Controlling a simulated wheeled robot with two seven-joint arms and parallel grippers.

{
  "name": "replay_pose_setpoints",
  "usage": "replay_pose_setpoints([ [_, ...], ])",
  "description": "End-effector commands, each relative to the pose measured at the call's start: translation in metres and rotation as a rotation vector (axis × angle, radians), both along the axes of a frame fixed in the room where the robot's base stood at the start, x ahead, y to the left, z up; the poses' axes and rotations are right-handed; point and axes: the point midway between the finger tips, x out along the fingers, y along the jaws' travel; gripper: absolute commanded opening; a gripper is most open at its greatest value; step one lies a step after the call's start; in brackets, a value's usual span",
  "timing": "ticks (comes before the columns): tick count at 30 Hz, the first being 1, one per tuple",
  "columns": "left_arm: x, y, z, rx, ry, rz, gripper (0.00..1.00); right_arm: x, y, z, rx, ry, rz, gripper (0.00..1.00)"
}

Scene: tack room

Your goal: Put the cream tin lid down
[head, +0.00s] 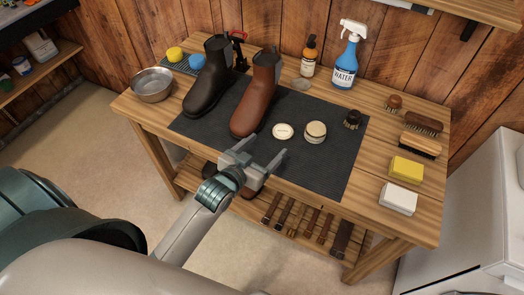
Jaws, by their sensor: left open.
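A small round cream-coloured tin lid (283,132) lies flat on the dark mat (330,170), just right of the brown boot's toe. A round tin (315,131) with a pale top stands on the mat to the right of the lid, apart from it. My left gripper (257,158) is open over the front edge of the bench, nearer to me than the lid. Nothing shows between its fingers, and it appears apart from the lid. My right gripper is not in the view.
A black boot (212,78) and a brown boot (256,95) stand left of the lid. A metal bowl (152,85) is at the bench's left end. The mat's right front is clear.

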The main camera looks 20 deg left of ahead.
Motion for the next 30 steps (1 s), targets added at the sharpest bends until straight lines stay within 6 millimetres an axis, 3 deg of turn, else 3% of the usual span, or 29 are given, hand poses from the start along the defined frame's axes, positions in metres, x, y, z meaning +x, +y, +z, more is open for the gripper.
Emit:
replay_pose_setpoints([
  [7, -0.0132, 0.0021, 0.0051, 0.000, -0.001, 0.001, 0.76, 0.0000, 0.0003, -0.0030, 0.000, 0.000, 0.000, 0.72],
  [30, -0.0128, 0.0022, 0.0056, 0.000, -0.002, 0.001, 0.76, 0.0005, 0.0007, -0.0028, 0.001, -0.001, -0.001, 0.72],
])
